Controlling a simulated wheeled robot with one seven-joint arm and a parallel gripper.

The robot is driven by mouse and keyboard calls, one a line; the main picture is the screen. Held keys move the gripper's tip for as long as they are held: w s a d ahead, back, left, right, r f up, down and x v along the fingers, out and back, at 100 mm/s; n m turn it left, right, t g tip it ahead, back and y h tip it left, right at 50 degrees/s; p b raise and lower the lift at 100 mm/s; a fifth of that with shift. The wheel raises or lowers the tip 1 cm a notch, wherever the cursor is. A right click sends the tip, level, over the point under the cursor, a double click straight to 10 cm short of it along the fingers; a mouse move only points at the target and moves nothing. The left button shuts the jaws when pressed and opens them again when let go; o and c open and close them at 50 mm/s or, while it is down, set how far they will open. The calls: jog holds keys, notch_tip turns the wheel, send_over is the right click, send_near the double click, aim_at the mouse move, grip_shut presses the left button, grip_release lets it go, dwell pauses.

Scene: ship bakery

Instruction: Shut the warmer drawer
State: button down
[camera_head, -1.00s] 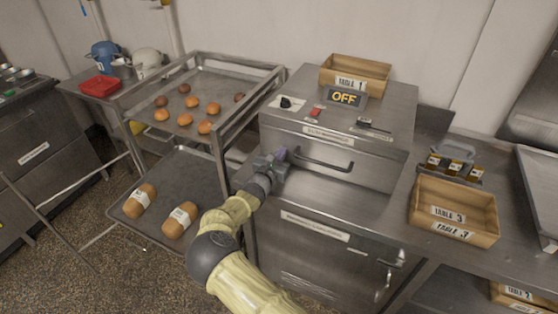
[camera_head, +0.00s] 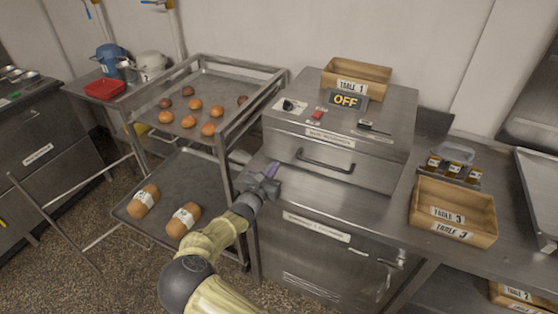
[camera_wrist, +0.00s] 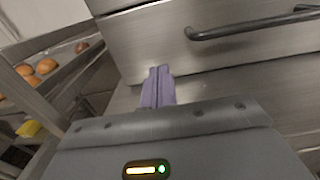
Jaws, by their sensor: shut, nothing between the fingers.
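The warmer (camera_head: 390,115) is a steel box with an OFF sign on the counter. Its drawer front (camera_head: 375,176) sits low on the near face and has a dark bar handle (camera_head: 325,163). The drawer looks in line with the warmer's face; a small gap cannot be ruled out. My gripper (camera_head: 273,169) is shut and empty, with purple fingers, by the drawer's left end and left of the handle. In the wrist view, the fingertips (camera_wrist: 158,70) point at the lower edge of the drawer front (camera_wrist: 150,45), with the handle (camera_wrist: 250,27) to the right. Contact cannot be told.
A rack (camera_head: 222,152) with trays of buns and loaves stands close on the left of my gripper. A wooden TABLE 3 box (camera_head: 455,233) and small jars (camera_head: 453,169) stand on the counter at right. A TABLE 1 box (camera_head: 357,78) is on top of the warmer.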

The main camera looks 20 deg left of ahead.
jog(key=s, duration=0.4)
jog(key=s+b, duration=0.1)
jog(key=shift+s+a+f, duration=0.15)
jog(key=shift+s+a, duration=0.1)
jog(key=shift+s, duration=0.15)
